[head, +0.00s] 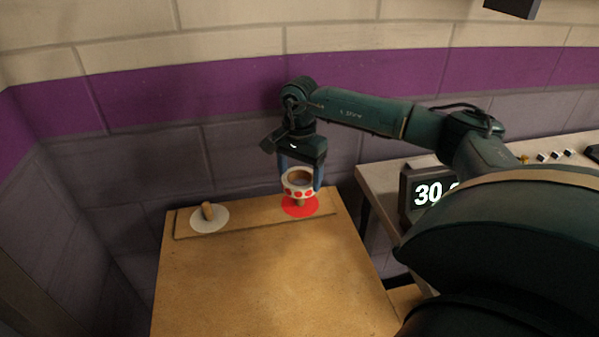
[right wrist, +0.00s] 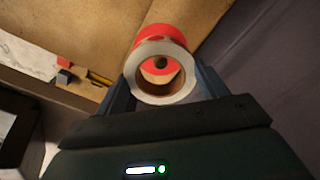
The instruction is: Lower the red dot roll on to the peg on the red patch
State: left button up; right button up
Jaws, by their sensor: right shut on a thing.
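The red dot roll (head: 297,194), a white ring with red dots and a tan inside, is held between the fingers of my right gripper (head: 301,180). It is over the red patch (head: 314,208), with part of a wooden peg (head: 299,203) showing below it. In the right wrist view the roll (right wrist: 136,78) is between the fingers, and red with a small dark round spot shows through its hole. I cannot tell whether the peg's top is inside the hole. My left gripper is not in view.
A white patch (head: 220,219) with a wooden peg (head: 208,211) is left on the same board (head: 256,224). The wooden table (head: 270,285) is bare in front. A side table with a number display (head: 428,193) stands at right. A wall is behind.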

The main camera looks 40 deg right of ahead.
jog(key=shift+f+b, duration=0.85)
jog(key=shift+f, duration=0.55)
jog(key=shift+f, duration=0.15)
jog(key=shift+f+b, duration=0.55)
jog(key=shift+f, duration=0.2)
jog(key=shift+f, duration=0.15)
jog(key=shift+f+b, duration=0.3)
